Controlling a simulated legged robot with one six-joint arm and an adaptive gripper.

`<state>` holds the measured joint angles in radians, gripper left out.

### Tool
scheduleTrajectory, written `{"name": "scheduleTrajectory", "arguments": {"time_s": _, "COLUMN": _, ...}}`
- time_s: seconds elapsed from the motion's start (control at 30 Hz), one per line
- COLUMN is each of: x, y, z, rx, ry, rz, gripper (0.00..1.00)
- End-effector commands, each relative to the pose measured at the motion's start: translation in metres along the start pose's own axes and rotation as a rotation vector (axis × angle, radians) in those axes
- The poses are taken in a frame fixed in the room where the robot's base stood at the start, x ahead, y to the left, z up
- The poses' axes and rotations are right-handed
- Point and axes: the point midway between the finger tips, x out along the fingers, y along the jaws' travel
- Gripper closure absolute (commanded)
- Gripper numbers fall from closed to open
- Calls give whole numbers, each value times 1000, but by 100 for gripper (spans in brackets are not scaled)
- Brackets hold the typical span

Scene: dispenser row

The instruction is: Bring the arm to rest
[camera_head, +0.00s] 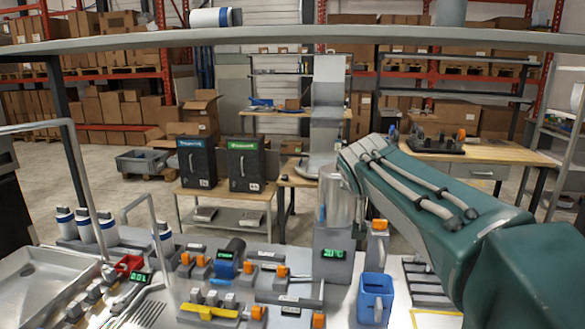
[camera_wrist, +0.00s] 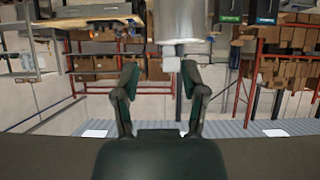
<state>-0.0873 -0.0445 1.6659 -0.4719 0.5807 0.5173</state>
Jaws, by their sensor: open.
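My green arm (camera_head: 440,205) reaches in from the right in the head view, over the bench. Its far end is beside a grey metal cylinder (camera_head: 338,200) that stands above a unit with a green display (camera_head: 333,254). My gripper's fingers cannot be made out in the head view. In the wrist view my gripper (camera_wrist: 158,70) has its two dark fingers spread, with nothing held between them. A grey cylinder (camera_wrist: 181,18) with a small pale block (camera_wrist: 172,64) below it shows close to the right finger. I cannot tell whether they touch.
The bench holds a blue container (camera_head: 375,297), several white bottles (camera_head: 85,226), a metal tray (camera_head: 45,280) and orange-capped parts. A grey shelf board (camera_head: 300,38) spans above. Two black boxes (camera_head: 197,163) stand on a table behind. Open floor shows at the left.

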Motion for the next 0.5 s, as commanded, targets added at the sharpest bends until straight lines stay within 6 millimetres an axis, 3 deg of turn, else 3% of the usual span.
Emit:
{"name": "scheduleTrajectory", "arguments": {"time_s": 0.2, "x": -55, "y": 27, "z": 83, "rx": -30, "ry": -155, "rz": -8, "gripper": 44}}
{"name": "scheduleTrajectory", "arguments": {"time_s": 0.5, "x": -120, "y": 47, "z": 216, "rx": -76, "ry": -367, "rz": -71, "gripper": 44}}
